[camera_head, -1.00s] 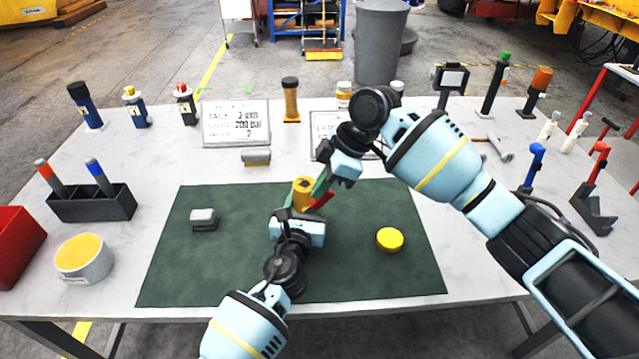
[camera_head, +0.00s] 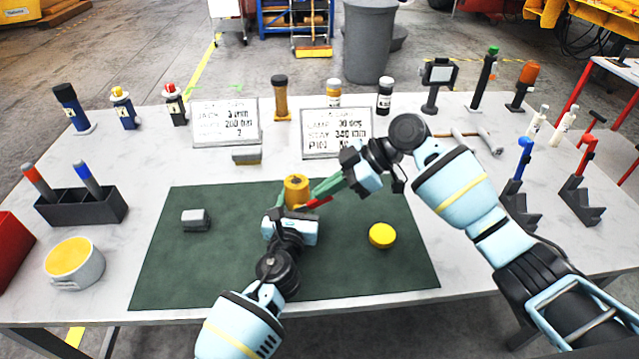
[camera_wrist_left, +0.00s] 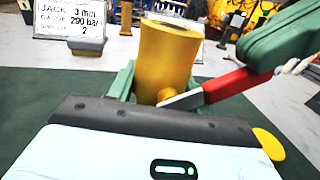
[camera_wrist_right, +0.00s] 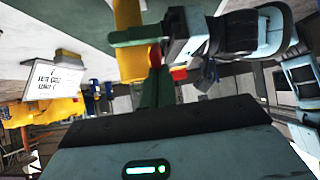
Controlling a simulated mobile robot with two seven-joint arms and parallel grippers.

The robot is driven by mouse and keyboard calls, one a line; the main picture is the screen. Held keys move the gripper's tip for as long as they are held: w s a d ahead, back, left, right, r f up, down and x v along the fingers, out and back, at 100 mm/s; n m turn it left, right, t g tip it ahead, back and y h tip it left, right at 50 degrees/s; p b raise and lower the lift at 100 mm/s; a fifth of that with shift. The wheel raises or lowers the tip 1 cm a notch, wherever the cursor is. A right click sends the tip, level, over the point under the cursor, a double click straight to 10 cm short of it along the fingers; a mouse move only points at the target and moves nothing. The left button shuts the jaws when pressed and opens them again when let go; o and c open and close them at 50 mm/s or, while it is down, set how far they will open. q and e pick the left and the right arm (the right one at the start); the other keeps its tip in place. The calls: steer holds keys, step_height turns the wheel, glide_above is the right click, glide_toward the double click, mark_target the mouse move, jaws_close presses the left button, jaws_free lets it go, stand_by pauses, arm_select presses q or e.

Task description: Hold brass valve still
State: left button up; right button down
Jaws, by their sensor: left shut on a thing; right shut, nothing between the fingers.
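The brass valve (camera_head: 297,190) stands upright at the far middle of the green mat. It is a yellow cylinder with a side knob; a silver lever with a red grip (camera_wrist_left: 226,84) reaches right from the knob. My left gripper (camera_head: 289,211) is shut on the valve's body, its green fingers partly hidden behind the valve in the left wrist view. My right gripper (camera_head: 312,195) is shut and empty, its green fingers slanting down to the valve just above the red grip. Whether they touch the lever I cannot tell. The valve also shows in the right wrist view (camera_wrist_right: 130,45).
The green mat (camera_head: 230,270) also holds a grey block (camera_head: 195,219) and a yellow disc (camera_head: 382,235). Two printed signs (camera_head: 225,122) (camera_head: 337,130) stand behind the mat. A black holder (camera_head: 85,207) and a yellow-topped pot (camera_head: 74,262) are at left. The mat's front is mostly clear.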

mark_target(331, 200)
steer(key=shift+s+d+f+y, duration=0.1)
steer(key=shift+d+f+y, duration=0.4)
steer(key=shift+f, duration=0.25)
steer(key=shift+w+d+f+y, duration=0.1)
steer(key=shift+d+f+y, duration=0.25)
steer(key=shift+f+y, duration=0.35)
steer(key=shift+s+d+f+y, duration=0.1)
steer(key=shift+d+f+y, duration=0.4)
steer(key=shift+f, duration=0.4)
steer(key=shift+a, duration=0.2)
steer(key=shift+s+a+r, duration=0.1)
steer(key=shift+a+r, duration=0.25)
steer(key=shift+a, duration=0.45)
steer(key=shift+r, duration=0.4)
steer(key=r, duration=0.4)
steer(key=shift+w+d+r, duration=0.15)
steer(key=shift+w+d, duration=0.1)
steer(key=shift+d, duration=0.05)
steer(key=v, duration=0.9)
steer(key=shift+d+f, duration=0.25)
steer(key=shift+d, duration=0.15)
